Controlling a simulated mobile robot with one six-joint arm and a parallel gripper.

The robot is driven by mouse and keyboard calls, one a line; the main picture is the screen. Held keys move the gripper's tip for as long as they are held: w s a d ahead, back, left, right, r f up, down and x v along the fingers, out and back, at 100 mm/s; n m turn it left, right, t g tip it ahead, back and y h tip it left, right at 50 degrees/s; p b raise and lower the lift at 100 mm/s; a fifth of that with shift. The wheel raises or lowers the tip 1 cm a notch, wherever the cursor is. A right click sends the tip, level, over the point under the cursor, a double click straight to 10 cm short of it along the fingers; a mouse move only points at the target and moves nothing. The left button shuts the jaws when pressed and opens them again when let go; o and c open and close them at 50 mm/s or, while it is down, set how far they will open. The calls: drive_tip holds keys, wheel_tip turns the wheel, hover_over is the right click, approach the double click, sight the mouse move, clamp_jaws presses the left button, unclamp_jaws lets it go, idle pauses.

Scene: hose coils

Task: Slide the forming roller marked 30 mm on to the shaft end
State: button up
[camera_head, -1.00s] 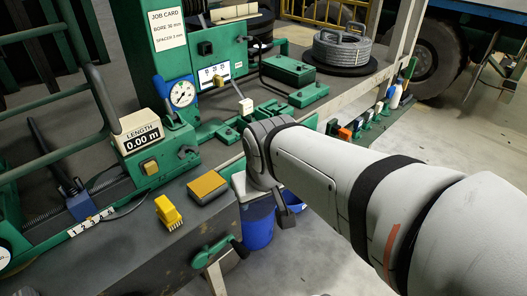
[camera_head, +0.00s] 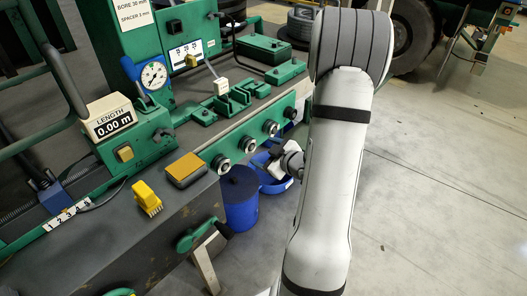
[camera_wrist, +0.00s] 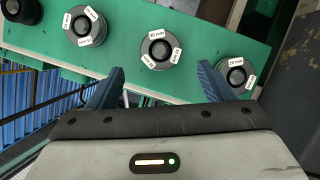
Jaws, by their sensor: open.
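Several round forming rollers sit in a row on the green rail front. In the wrist view, the middle roller (camera_wrist: 160,50) has white labels that appear to read 30 mm. Another labelled roller (camera_wrist: 84,26) is to its left and one (camera_wrist: 237,75) to its right; their markings are too small to read surely. My gripper (camera_wrist: 160,68) is open and empty, its blue fingertips spread below and either side of the middle roller, apart from it. I cannot identify the shaft end for sure.
A dark round end (camera_wrist: 20,10) shows at the wrist view's top left. In the head view, a blue bin (camera_head: 240,200) and a blue tray (camera_head: 272,183) stand below the rail. A green-handled crank (camera_head: 205,235) juts out nearby. The floor at right is clear.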

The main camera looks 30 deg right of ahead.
sight(252, 147)
drive_tip(key=shift+b+x, duration=0.4)
drive_tip(key=shift+x, duration=3.45)
clamp_jaws()
